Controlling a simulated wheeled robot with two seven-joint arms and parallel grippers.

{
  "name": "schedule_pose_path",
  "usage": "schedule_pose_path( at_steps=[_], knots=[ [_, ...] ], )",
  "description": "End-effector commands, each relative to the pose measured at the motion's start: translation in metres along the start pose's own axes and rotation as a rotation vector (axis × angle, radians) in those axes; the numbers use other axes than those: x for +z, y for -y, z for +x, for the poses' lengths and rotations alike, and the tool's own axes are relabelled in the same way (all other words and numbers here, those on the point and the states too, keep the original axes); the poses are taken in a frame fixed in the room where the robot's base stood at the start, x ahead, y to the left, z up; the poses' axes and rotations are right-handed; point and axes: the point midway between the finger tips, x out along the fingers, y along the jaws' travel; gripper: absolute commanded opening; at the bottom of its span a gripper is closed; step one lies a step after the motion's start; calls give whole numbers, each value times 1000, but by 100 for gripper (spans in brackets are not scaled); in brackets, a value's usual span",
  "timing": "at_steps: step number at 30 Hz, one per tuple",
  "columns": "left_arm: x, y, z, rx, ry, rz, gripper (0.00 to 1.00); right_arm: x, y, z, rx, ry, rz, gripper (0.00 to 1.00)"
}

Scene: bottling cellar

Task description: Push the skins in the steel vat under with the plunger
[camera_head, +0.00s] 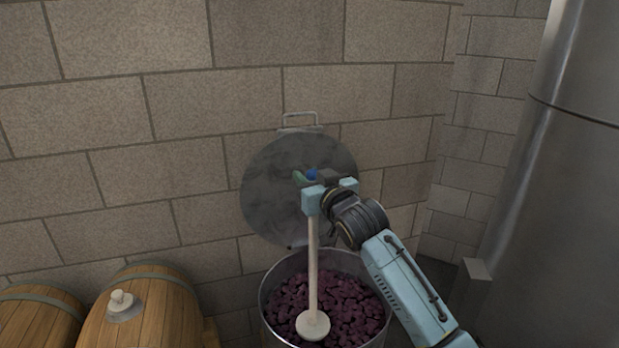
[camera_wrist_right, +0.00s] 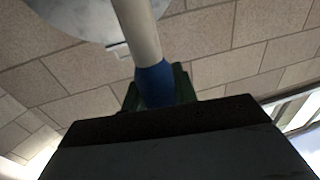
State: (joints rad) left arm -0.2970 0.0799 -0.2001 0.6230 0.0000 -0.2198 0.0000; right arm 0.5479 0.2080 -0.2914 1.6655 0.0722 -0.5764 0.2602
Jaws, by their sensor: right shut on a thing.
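The steel vat (camera_head: 267,312) stands at the bottom middle of the head view, full of dark purple skins (camera_head: 350,298). The plunger (camera_head: 313,262) is a pale pole with a round pale disc at its lower end. It stands nearly upright, its disc over the skins near the vat's front; I cannot tell whether it touches them. My right gripper (camera_head: 312,178) is shut on the plunger near its top, by a blue part. In the right wrist view the blue part (camera_wrist_right: 154,84) sits between the fingers. My left gripper is not in view.
A round grey lid (camera_head: 275,190) with a handle stands open behind the vat, against the block wall. Wooden barrels (camera_head: 160,318) lie at the lower left, one with a pale bung (camera_head: 122,301). A tall steel tank (camera_head: 560,190) stands at the right.

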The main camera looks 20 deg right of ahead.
Motion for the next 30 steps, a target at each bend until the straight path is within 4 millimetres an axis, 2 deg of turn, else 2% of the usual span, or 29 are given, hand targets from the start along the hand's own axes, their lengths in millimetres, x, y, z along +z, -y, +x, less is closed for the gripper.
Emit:
schedule_pose_path(
  at_steps=[6, 30],
  knots=[
    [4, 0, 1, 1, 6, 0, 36, 0, 0, 0, 0, -5, 0, 3],
    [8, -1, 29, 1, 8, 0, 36, 55, 1, 0, 0, -4, 0, 3]
  ],
)
